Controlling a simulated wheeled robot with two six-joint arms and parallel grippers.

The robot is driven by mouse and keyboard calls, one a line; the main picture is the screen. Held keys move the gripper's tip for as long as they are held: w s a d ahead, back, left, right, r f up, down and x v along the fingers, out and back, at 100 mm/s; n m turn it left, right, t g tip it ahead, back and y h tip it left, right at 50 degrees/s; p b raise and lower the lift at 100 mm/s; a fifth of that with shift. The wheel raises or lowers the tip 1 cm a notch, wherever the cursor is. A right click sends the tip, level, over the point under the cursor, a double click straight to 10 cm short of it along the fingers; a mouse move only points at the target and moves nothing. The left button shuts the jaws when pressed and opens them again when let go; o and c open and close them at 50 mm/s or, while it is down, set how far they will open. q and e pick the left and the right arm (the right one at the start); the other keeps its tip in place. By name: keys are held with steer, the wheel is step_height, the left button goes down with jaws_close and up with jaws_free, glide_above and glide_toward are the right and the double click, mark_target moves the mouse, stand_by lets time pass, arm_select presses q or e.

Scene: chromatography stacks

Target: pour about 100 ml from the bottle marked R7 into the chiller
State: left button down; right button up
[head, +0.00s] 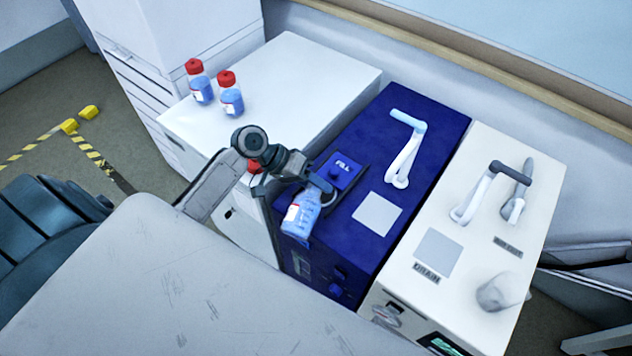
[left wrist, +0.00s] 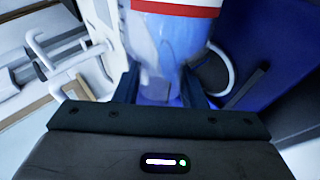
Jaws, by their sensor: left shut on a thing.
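My left gripper (head: 308,186) is shut on a clear bottle (head: 303,217) of blue liquid with a white and red label. The bottle is tilted, in the air over the front left part of the dark blue chiller (head: 436,128). I cannot read a mark on it or see its mouth clearly. In the left wrist view the bottle (left wrist: 165,50) sits between the fingers, its red and white band at the top. A blue block marked FILL (head: 342,168) with a dark knob lies on the chiller, just right of the gripper. My right gripper is not in view.
Two red-capped bottles (head: 201,88) (head: 231,99) stand on the white cabinet (head: 310,70) at the back left. Another red cap (head: 254,167) shows partly behind my arm. A white handle (head: 404,150) rises from the chiller. A white unit marked DRAIN (head: 480,210) stands to its right.

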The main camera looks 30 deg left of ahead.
arm_select(q)
steer(key=shift+w+f+p, duration=0.1)
steer(key=shift+f+p, duration=0.1)
steer(key=shift+p, duration=0.1)
steer(key=shift+f+g, duration=0.3)
steer(key=shift+g, duration=0.1)
steer(key=shift+n, duration=0.3)
steer(key=shift+w+p, duration=0.15)
steer(key=shift+p, duration=0.2)
steer(key=shift+f, duration=0.25)
stand_by(0.5)
steer(key=shift+p, duration=0.3)
stand_by(0.7)
